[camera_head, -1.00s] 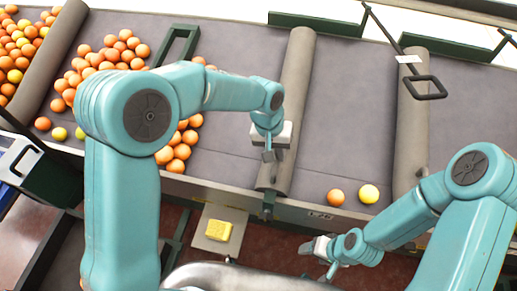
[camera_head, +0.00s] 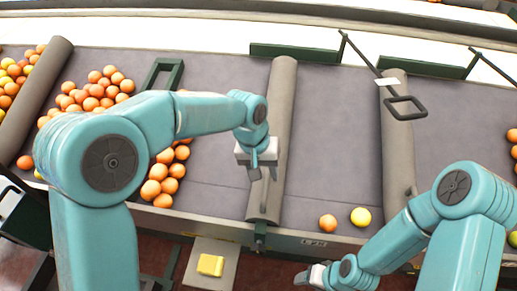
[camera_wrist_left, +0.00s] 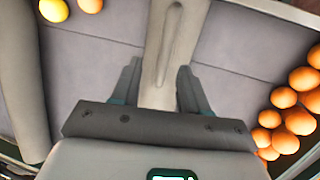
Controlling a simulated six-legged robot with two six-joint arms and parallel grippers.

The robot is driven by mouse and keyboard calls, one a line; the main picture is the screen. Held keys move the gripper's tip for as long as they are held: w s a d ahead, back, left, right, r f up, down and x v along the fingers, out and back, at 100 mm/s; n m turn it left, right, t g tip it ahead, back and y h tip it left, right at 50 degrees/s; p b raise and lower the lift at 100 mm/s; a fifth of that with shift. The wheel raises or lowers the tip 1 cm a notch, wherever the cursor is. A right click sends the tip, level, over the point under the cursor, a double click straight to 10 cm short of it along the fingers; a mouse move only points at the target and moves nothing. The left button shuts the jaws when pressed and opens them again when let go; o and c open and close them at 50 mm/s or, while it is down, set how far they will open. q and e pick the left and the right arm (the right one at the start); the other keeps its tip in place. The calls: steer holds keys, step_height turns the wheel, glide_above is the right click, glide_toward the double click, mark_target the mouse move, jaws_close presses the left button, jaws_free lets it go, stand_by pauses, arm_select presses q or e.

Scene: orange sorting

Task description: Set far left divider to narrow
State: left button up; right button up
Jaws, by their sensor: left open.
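Long grey padded dividers cross the grey belt in the head view. The far left divider (camera_head: 36,92) has fruit on both sides. A middle divider (camera_head: 281,110) and a right divider (camera_head: 396,150) stand farther over. My left gripper (camera_head: 262,170) is at the near part of the middle divider. In the left wrist view, my left gripper (camera_wrist_left: 158,85) is open, one finger on each side of that divider (camera_wrist_left: 168,60), which has a raised grip on top. Contact cannot be told. My right gripper (camera_head: 309,275) hangs near the belt's front edge; its jaws are unclear.
Many oranges (camera_head: 98,92) lie between the far left and middle dividers. An orange (camera_head: 327,222) and a yellow fruit (camera_head: 360,217) lie right of the middle divider. A yellow sponge (camera_head: 210,265) sits below the belt. A black-handled frame (camera_head: 405,108) overhangs the right divider.

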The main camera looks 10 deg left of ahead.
arm_select(q)
step_height(320, 180, up, 12)
steer(key=a, duration=0.2)
steer(key=shift+a, duration=0.15)
steer(key=shift+f, duration=0.2)
